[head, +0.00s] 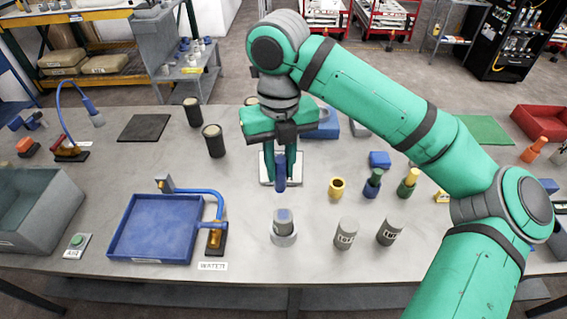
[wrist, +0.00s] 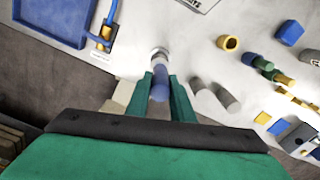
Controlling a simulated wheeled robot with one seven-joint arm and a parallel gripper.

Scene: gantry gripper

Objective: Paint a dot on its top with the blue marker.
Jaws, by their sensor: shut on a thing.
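My gripper (head: 281,168) is shut on an upright blue marker (head: 281,178), which hangs between the two green fingers. The marker also shows between the fingers in the wrist view (wrist: 159,84). A short grey cylinder (head: 284,222) sits in a round light-grey holder (head: 284,239) on the table, nearer the front edge than the marker. In the head view the marker's lower end appears above and behind the cylinder, apart from it. In the wrist view the cylinder lies just past the marker, partly hidden by it. I cannot make out any dot on its top.
Two labelled grey cylinders (head: 346,233) stand to the right, near a yellow cup (head: 337,187). A blue tray (head: 150,229) with a tap (head: 215,237) and a WATER label is to the left. Dark cups (head: 213,140) stand behind. The table's front strip is clear.

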